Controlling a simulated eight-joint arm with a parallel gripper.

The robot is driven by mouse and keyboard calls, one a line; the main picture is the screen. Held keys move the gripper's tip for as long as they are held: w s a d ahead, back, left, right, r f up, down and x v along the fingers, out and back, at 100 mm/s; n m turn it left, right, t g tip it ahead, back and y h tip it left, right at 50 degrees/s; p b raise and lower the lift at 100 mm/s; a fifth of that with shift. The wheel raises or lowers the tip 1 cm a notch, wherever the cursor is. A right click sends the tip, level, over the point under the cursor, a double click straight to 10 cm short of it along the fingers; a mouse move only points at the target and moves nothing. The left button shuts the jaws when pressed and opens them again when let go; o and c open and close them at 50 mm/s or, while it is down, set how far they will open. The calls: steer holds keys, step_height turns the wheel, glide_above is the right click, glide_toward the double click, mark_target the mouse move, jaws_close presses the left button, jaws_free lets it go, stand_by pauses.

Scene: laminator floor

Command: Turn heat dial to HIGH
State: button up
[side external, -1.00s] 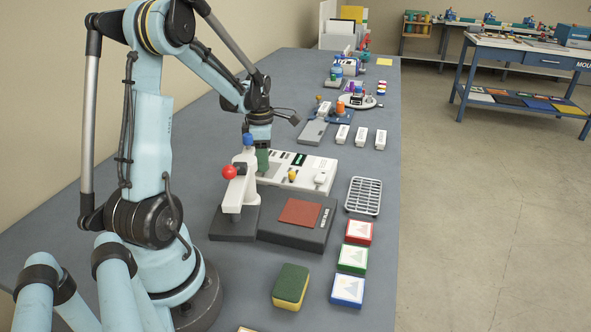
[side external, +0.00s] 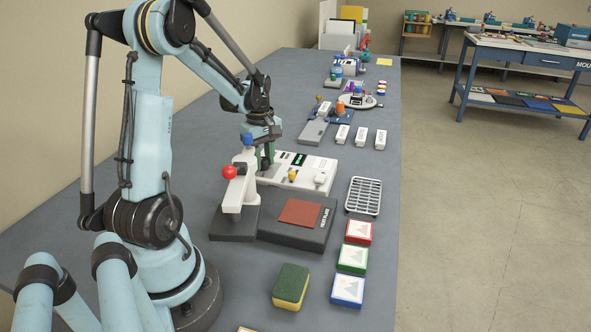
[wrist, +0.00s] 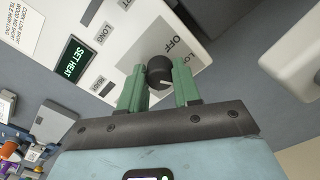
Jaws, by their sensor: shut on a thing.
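The heat dial (wrist: 158,70) is a round dark knob on the white control panel (wrist: 110,55), between my gripper's fingers in the wrist view. My gripper (wrist: 159,88) has two green fingers, shut on the dial from both sides. A short light mark shows on the dial's lower edge. "OFF" is printed beside the dial, with a partly hidden label starting "LO" near the right finger. No HIGH label is readable. In the side view, my gripper (side external: 266,160) is down at the back left of the panel (side external: 312,165), and the dial is hidden.
The heat plate (side external: 300,211) and a white lever post with a red ball (side external: 229,172) stand close in front. A wire rack (side external: 363,196), several tiles and a sponge (side external: 290,284) lie nearer. White blocks (side external: 361,137) lie behind.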

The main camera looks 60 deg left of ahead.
mark_target(263, 159)
steer(key=shift+m, duration=2.2)
steer(key=o, duration=1.1)
steer(key=shift+c, duration=0.2)
step_height(263, 159, up, 12)
steer(key=shift+c, duration=0.2)
